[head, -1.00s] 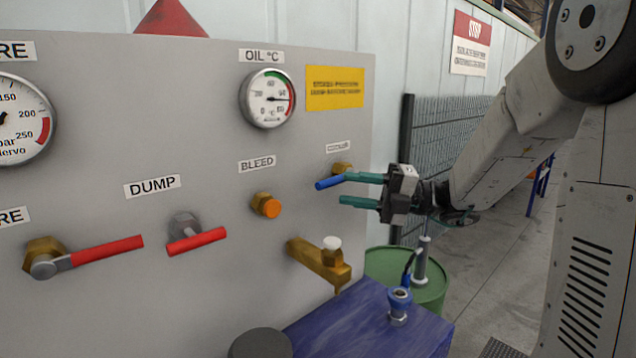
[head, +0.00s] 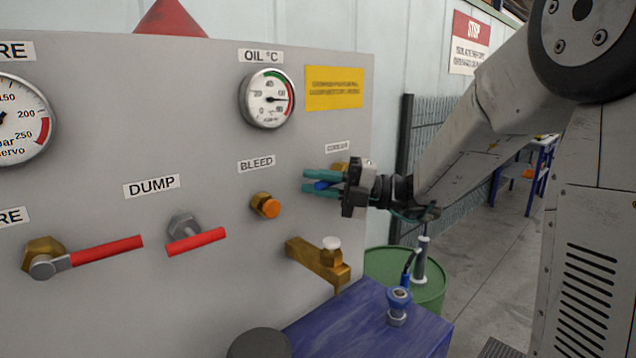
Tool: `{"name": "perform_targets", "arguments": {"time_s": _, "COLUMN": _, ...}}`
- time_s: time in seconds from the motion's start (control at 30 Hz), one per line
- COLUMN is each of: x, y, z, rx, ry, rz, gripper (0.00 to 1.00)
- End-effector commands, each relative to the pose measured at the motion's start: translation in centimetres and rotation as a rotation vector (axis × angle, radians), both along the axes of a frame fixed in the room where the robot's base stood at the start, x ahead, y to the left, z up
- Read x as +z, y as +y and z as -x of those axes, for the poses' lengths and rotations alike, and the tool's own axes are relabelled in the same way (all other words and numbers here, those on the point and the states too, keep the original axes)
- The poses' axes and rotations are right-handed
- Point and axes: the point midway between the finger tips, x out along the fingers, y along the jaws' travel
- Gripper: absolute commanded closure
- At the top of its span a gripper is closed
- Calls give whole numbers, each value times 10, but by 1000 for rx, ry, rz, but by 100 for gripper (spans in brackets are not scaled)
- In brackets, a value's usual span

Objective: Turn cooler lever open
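The cooler lever (head: 322,186) has a blue handle and a brass fitting (head: 340,166), under the small COOLER label (head: 338,148) at the right of the grey panel. My gripper (head: 312,182) reaches in from the right with its teal fingers pointing left. One finger is above the blue handle and one below it, with the handle between them. The fingers look spread, and I cannot tell whether either touches the handle. The gripper body hides part of the lever and its fitting.
The panel (head: 220,110) also carries the orange BLEED knob (head: 266,205), the red DUMP lever (head: 196,241), another red lever (head: 107,250) and a brass tap (head: 320,262). Below stand a blue box (head: 370,325) and a green drum (head: 430,292). Floor is clear at right.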

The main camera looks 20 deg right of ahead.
Motion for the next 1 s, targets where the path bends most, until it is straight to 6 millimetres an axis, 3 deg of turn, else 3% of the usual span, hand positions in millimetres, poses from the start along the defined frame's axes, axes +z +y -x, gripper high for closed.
{"name": "perform_targets", "arguments": {"time_s": 0.07, "x": 0, "y": 0, "z": 0, "rx": 0, "ry": 0, "rz": 0, "gripper": 100}}
{"name": "perform_targets", "arguments": {"time_s": 0.47, "x": -4, "y": 0, "z": 0, "rx": 1, "ry": -19, "rz": 43, "gripper": 100}}
{"name": "perform_targets", "arguments": {"time_s": 1.0, "x": -41, "y": -8, "z": -4, "rx": 1, "ry": -183, "rz": 435, "gripper": 100}}
